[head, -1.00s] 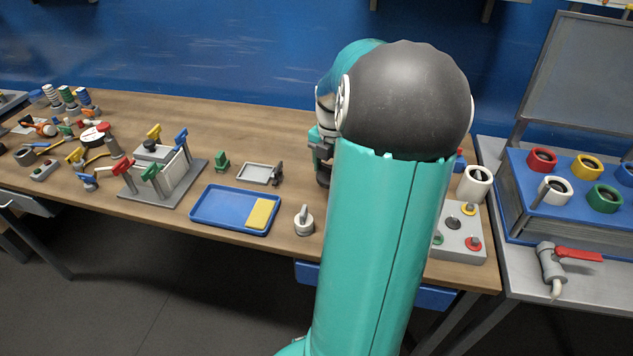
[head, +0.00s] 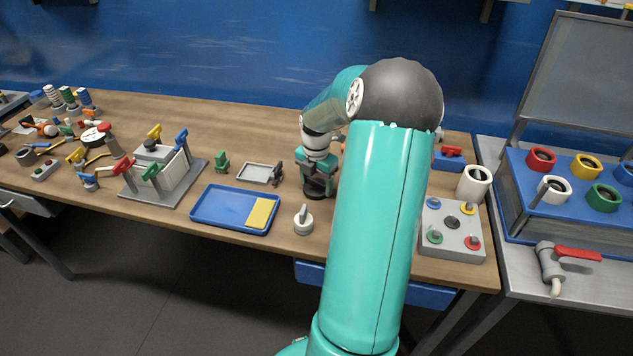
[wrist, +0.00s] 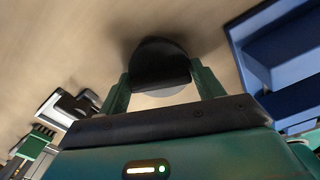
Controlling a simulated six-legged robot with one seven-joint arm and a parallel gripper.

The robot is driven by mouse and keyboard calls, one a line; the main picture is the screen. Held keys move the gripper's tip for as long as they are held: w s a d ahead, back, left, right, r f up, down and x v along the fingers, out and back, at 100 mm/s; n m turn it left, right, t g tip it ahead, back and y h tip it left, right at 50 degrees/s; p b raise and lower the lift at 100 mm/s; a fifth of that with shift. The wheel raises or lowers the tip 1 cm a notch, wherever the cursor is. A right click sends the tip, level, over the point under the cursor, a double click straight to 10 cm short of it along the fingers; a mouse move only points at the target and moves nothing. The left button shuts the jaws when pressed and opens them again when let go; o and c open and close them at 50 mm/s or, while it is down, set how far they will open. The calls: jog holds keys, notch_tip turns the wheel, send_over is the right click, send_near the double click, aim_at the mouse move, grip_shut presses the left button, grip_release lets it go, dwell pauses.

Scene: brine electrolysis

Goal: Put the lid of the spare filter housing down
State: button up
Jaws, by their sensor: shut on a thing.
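My gripper (head: 314,182) is low over the middle of the bench, right of the small grey tray. In the wrist view its green fingers (wrist: 162,88) are shut on a dark round lid (wrist: 158,62). A pale disc-like edge shows just below the lid's dark front edge. In the head view the dark lid (head: 313,189) shows under the fingers, close to the bench top. I cannot tell whether it touches the wood. I cannot make out the body of the spare filter housing with certainty.
A blue tray (head: 215,217) with a yellow pad lies left, and a grey knobbed piece (head: 304,222) stands in front of my gripper. The small grey tray (head: 254,173) has a dark clamp-like piece beside it. A grey box with coloured knobs (head: 432,248) stands right.

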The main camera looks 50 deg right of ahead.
jog(key=shift+f, duration=0.1)
jog(key=o, duration=1.2)
